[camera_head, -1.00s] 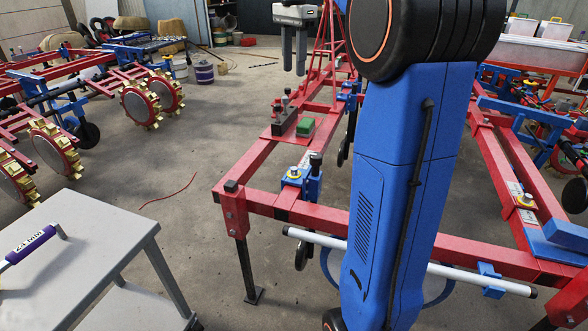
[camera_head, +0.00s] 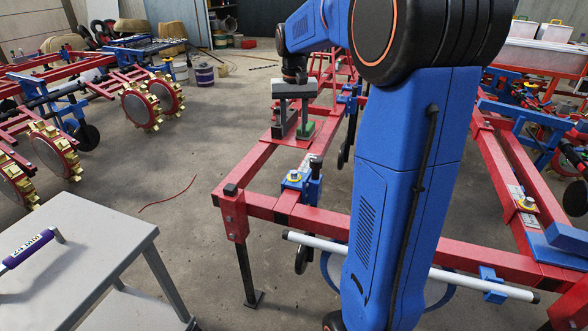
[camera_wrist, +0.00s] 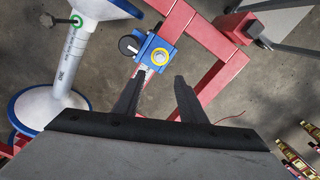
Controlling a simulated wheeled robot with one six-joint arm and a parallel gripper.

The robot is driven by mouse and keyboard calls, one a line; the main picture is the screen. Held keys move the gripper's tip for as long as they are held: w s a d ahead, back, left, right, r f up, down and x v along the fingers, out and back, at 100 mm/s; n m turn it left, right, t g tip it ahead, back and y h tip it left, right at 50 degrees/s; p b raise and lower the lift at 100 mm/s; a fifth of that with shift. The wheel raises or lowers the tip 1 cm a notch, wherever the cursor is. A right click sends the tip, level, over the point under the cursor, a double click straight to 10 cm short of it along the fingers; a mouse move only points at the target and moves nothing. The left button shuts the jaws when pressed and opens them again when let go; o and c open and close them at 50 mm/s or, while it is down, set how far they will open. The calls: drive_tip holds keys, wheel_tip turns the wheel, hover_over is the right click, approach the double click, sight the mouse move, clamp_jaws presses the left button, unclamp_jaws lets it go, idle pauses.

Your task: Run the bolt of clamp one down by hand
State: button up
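I cannot read which clamp carries number one. My gripper (camera_head: 293,135) points down over the frame behind the near clamp. In the wrist view its fingers (camera_wrist: 160,82) are apart, with nothing between them.
A grey cart (camera_head: 85,260) at the lower left carries a purple-handled tool (camera_head: 30,247) marked 24 MM. A white tube (camera_head: 430,268) crosses low in front. Gold-toothed wheels (camera_head: 142,104) stand at left.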

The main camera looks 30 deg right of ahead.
sight(294, 172)
wheel_tip(294, 172, down, 16)
idle(0.6)
clamp_jaws()
